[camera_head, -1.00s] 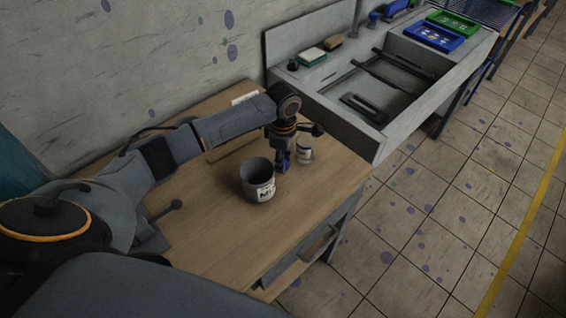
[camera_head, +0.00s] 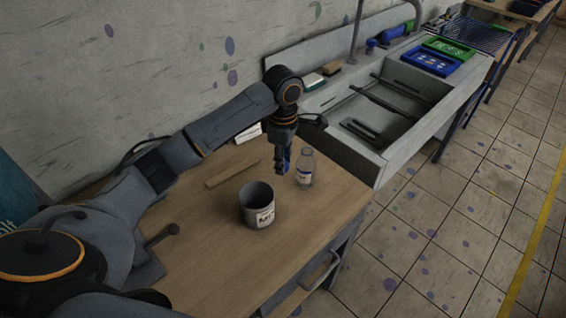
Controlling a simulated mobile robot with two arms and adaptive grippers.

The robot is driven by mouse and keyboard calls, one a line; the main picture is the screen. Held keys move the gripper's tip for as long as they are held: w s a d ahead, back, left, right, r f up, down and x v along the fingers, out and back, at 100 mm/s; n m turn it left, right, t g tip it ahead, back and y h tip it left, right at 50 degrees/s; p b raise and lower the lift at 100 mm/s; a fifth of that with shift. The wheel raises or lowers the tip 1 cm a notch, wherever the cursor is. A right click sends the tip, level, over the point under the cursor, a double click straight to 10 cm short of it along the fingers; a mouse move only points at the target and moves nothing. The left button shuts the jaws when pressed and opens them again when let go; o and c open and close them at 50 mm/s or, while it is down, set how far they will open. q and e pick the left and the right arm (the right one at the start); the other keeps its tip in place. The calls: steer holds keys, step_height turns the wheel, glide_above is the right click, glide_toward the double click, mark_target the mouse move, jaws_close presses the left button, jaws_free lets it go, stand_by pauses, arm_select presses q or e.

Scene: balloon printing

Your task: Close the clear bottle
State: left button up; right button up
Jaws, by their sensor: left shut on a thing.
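The clear bottle (camera_head: 305,169) stands upright on the wooden table (camera_head: 225,225), with a white and blue label. My left gripper (camera_head: 282,168) is just left of the bottle in the picture, pointing down, above the table. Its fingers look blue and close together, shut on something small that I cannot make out. The gripper and the bottle appear apart. I cannot tell for sure whether the bottle's top is open. My right gripper is out of view.
A grey labelled pot (camera_head: 257,206) stands in front of the gripper. A flat wooden strip (camera_head: 232,173) lies behind it to the left. A grey sink unit (camera_head: 400,150) adjoins the table on the right. The table's front is clear.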

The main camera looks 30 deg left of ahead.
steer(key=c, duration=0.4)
arm_select(q)
steer(key=shift+s+d+r+m, duration=0.2)
steer(key=shift+r+m, duration=0.1)
steer(key=shift+m, duration=0.1)
steer(key=s+d+r+m, duration=0.2)
steer(key=s+d+m, duration=0.1)
steer(key=s+m, duration=0.5)
steer(key=s+d+r+m, duration=0.3)
steer(key=s+d+m, duration=0.1)
steer(key=s+m, duration=0.4)
steer(key=m, duration=0.2)
steer(key=shift+s+m, duration=0.35)
steer(key=shift+m, duration=0.05)
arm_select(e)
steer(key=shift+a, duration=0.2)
